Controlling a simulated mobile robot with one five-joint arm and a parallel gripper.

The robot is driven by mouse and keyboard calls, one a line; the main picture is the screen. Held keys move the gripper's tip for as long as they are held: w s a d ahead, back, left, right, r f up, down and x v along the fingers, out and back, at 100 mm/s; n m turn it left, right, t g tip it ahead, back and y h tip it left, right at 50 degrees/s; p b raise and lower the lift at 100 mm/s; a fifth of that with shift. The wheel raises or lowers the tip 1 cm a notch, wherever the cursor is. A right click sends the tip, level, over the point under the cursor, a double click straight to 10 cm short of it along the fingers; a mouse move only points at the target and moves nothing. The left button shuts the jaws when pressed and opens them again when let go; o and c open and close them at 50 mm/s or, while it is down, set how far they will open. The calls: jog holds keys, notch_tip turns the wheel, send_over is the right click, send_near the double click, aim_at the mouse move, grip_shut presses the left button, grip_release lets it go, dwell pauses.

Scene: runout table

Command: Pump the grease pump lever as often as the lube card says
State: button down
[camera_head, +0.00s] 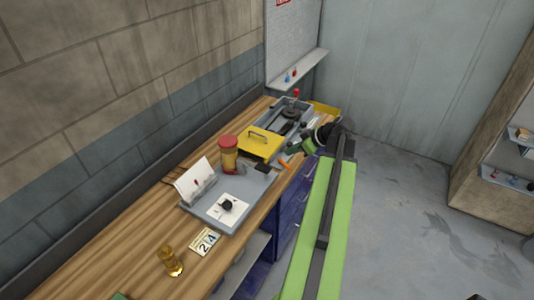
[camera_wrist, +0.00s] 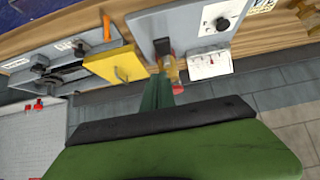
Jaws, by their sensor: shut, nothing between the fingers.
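The likely grease pump (camera_head: 228,155) is an amber cylinder with a red cap, upright on a grey plate. In the wrist view the amber cylinder (camera_wrist: 171,68) is partly hidden behind my fingers. A black block (camera_head: 262,168) beside it may be the lever's grip; it also shows in the wrist view (camera_wrist: 162,46). A small card (camera_head: 205,241) with large dark figures, perhaps "2 4", lies in front of the plate; I cannot tell if it is the lube card. My gripper (camera_head: 296,151) is shut and empty, right of the pump. Its green fingers (camera_wrist: 158,88) show in the wrist view.
A yellow box with a handle (camera_head: 262,143) stands behind the pump. A leaning white panel (camera_head: 193,180) and a black knob (camera_head: 227,205) are on the plate. A grey tray (camera_head: 280,112) with tools is farther back. The floor at right is clear.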

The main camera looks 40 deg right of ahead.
jog(key=b, duration=0.8)
send_over(269, 167)
jog(key=s, duration=0.3)
notch_tip(269, 167, down, 8)
jog(key=shift+d+f+b, duration=0.2)
jog(key=shift+f+b, duration=0.35)
jog(key=shift+b, duration=0.05)
jog(key=shift+d+f+b, duration=0.15)
jog(key=shift+f+b, duration=0.9)
jog(key=shift+b, duration=0.05)
